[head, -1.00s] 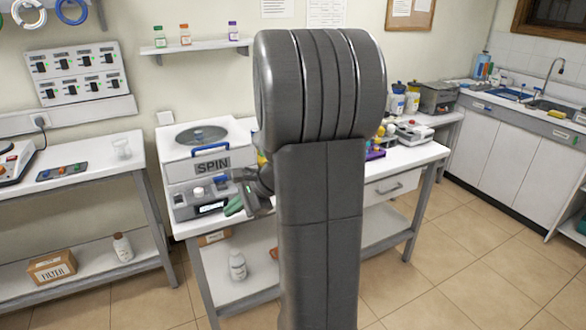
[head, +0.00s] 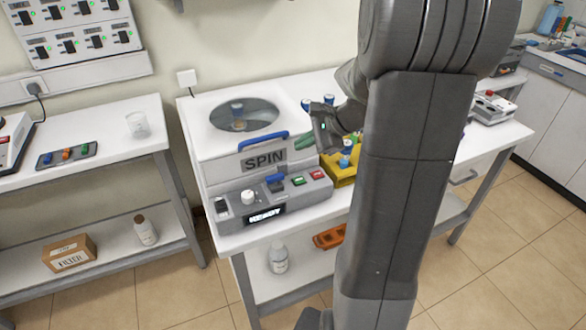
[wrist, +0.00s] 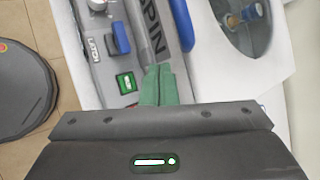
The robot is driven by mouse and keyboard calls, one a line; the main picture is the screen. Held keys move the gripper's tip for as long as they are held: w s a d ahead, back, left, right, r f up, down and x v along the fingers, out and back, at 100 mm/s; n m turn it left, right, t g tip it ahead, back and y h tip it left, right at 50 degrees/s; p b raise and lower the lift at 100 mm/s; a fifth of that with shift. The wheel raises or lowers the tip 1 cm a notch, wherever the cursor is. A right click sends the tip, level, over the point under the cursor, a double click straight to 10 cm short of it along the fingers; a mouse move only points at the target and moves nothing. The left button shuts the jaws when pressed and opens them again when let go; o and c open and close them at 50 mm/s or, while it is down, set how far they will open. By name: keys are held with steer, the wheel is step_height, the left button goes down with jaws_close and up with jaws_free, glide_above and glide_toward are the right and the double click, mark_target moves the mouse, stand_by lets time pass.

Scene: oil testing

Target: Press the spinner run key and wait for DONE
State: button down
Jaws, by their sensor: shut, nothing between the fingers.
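The spinner (head: 232,160) is a white box marked SPIN, with a round window in its lid and a blue handle. Its grey front panel (head: 232,222) has a lit display (head: 263,215) that seems to read READY. The green key (head: 298,181) sits between a blue latch lever (head: 275,181) and a red key (head: 316,174). My gripper (head: 305,142) is shut and empty, above and behind the green key. In the wrist view its green fingertips (wrist: 159,72) are together, beside the green key (wrist: 126,83) and apart from it in the picture. The red key is hidden there.
A yellow rack (head: 342,172) with blue-capped tubes stands just right of the spinner, partly behind my arm. A left bench holds a glass beaker (head: 138,125) and a button pad (head: 66,155). The tiled floor between the benches is clear.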

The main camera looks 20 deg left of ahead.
mark_target(303, 180)
steer(key=shift+s+d, duration=0.1)
steer(key=shift+d, duration=0.05)
steer(key=shift+f, duration=0.1)
step_height(303, 180, down, 9)
steer(key=b, duration=0.7)
steer(key=shift+r, duration=0.2)
stand_by(1.9)
steer(key=shift+f+b, duration=0.4)
